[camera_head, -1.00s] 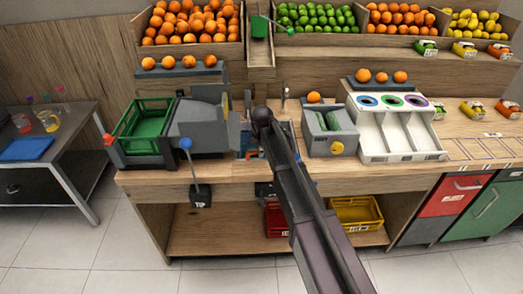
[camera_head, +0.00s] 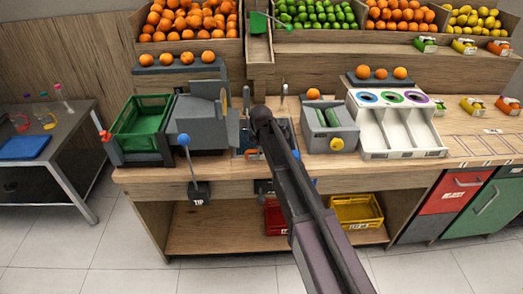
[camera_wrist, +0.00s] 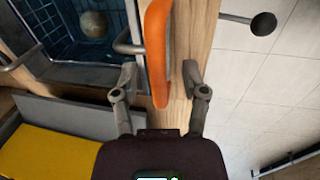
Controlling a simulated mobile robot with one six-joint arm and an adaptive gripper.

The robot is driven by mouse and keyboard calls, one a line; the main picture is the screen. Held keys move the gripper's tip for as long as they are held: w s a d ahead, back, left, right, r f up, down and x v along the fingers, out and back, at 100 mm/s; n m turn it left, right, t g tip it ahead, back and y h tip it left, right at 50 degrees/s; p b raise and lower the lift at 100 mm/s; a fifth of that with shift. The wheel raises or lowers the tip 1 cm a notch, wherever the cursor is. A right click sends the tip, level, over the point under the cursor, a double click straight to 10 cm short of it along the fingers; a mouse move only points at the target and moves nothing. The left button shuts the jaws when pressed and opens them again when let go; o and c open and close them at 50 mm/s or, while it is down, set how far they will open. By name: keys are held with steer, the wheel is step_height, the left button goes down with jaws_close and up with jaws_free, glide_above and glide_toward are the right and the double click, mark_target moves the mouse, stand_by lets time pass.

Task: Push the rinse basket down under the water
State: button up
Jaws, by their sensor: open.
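My gripper (camera_wrist: 160,72) is open in the wrist view, with one finger on each side of an orange handle (camera_wrist: 158,50). Gaps show between the handle and both fingers. A dark basin (camera_wrist: 85,68) with a metal rim lies at the upper left of that view.
A grey box with a yellow knob (camera_head: 337,144) stands right of the basin. The grey machine (camera_head: 200,125) and green crate (camera_head: 143,122) stand to its left. A lever with a blue ball (camera_head: 185,140) rises at the counter's front edge. Floor tiles in front are clear.

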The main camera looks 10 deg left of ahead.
steer(key=shift+r, duration=0.15)
step_height(320, 180, up, 24)
steer(key=s+p, duration=0.3)
steer(key=p, duration=2.1)
steer(key=s+d+f+m+b, duration=0.3)
steer(key=d+f+m+b, duration=0.1)
steer(key=d, duration=0.4)
steer(key=s+d+f+m+g+b, duration=0.1)
steer(key=s+d+f+m+b, duration=0.2)
steer(key=d, duration=0.6)
steer(key=s+d+f+m+b, duration=0.3)
steer(key=d+f+m+b, duration=0.3)
steer(key=d, duration=0.2)
steer(key=shift+s+d+f+h, duration=0.2)
steer(key=shift+s+f+h, duration=0.05)
steer(key=shift+s+h, duration=0.1)
steer(key=s+d+m+g, duration=0.1)
steer(key=s+d+m, duration=0.7)
steer(key=s+d, duration=0.2)
steer(key=shift+d, duration=0.3)
